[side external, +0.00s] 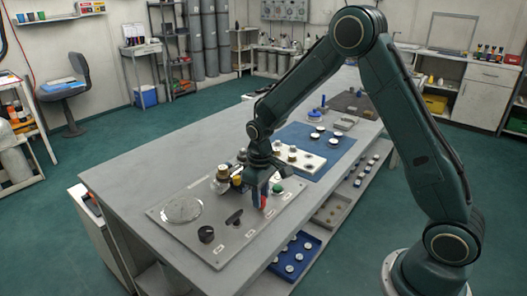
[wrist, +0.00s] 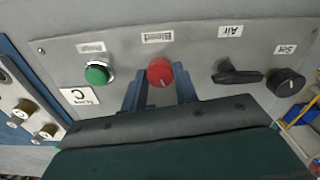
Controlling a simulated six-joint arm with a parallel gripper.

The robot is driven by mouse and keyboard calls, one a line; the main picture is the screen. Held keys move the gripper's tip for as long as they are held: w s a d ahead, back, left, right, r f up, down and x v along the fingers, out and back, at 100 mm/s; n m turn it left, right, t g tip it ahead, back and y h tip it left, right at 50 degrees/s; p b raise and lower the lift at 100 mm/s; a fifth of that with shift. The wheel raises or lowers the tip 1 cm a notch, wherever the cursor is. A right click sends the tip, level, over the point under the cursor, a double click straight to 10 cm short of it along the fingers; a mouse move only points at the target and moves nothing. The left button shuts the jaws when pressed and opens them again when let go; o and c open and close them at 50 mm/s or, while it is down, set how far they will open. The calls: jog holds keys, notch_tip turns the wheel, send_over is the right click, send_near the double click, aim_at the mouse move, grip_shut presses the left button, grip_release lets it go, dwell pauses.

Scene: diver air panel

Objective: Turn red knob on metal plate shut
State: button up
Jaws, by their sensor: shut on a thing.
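The red knob (wrist: 160,72) sits on the grey metal plate (wrist: 200,60), between a green button and a black lever, under a small label. A white mark shows on its lower part. My gripper (wrist: 160,92) has one blue-grey finger on each side of the knob and is shut on it. In the side external view the gripper (side external: 261,200) points down at the right part of the plate (side external: 190,232). There a bit of the red knob (side external: 263,201) shows beside the fingers, which hide the rest.
A green button (wrist: 97,73), a black lever (wrist: 238,73) and a black knob (wrist: 287,82) stand on the plate near the red knob. A round dial (side external: 182,210) and brass fittings (side external: 222,172) are also on it. A blue mat (side external: 330,150) lies behind. The table's left side is clear.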

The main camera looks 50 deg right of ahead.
jog(key=shift+r+m, duration=0.1)
jog(key=shift+m, duration=1.8)
jog(key=o, duration=1)
jog(key=shift+c, duration=0.2)
jog(key=shift+r, duration=0.1)
notch_tip(320, 180, up, 14)
jog(key=shift+f, duration=0.2)
jog(key=shift+s, duration=0.1)
